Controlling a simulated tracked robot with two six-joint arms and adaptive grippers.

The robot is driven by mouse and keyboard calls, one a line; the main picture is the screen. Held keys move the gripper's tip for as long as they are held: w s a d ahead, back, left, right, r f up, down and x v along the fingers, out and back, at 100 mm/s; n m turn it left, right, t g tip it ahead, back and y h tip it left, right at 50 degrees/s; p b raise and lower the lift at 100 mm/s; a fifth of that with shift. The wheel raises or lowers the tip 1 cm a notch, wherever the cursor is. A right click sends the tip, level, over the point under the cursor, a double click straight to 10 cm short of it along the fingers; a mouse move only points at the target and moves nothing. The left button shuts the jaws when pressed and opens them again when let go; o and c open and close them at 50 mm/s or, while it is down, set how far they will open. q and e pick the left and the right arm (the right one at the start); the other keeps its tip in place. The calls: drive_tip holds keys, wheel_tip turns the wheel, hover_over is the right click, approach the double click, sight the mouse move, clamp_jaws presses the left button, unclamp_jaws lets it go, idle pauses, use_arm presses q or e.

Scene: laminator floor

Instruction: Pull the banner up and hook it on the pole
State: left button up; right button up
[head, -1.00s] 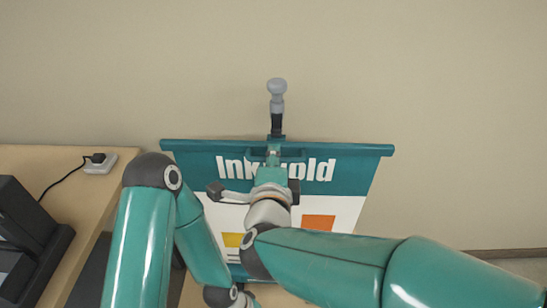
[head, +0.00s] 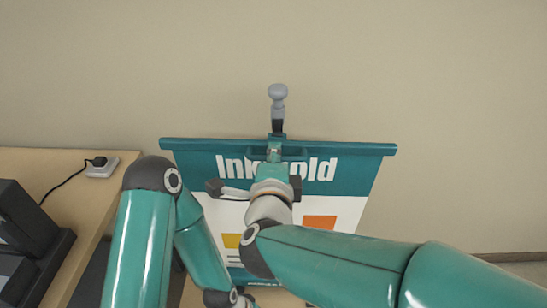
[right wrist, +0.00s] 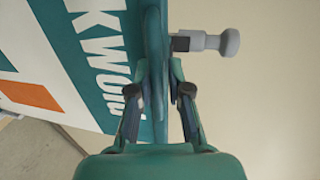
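The banner (head: 341,186) has a teal header with white lettering, partly hidden by my right arm, and a white lower part with coloured blocks. Its teal top rail (head: 352,150) runs level in the head view. My right gripper (head: 275,152) is at the rail's middle; in the right wrist view its two fingers (right wrist: 156,78) close on either side of the rail. The pole (head: 278,124) with its grey knob (head: 278,91) shows just beyond the rail; the knob (right wrist: 229,42) is also in the right wrist view. Whether rail and pole touch is unclear.
A wooden table (head: 98,202) stands at the left with a dark machine (head: 25,225) and a white socket block (head: 102,168) with a plugged black cable. A plain beige wall is behind. The space right of the banner is clear.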

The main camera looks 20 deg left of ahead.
drive_tip(key=o, duration=0.3)
drive_tip(key=shift+r, duration=0.1)
drive_tip(key=v, duration=0.7)
drive_tip(key=shift+s, duration=0.2)
drive_tip(key=shift+d, duration=0.15)
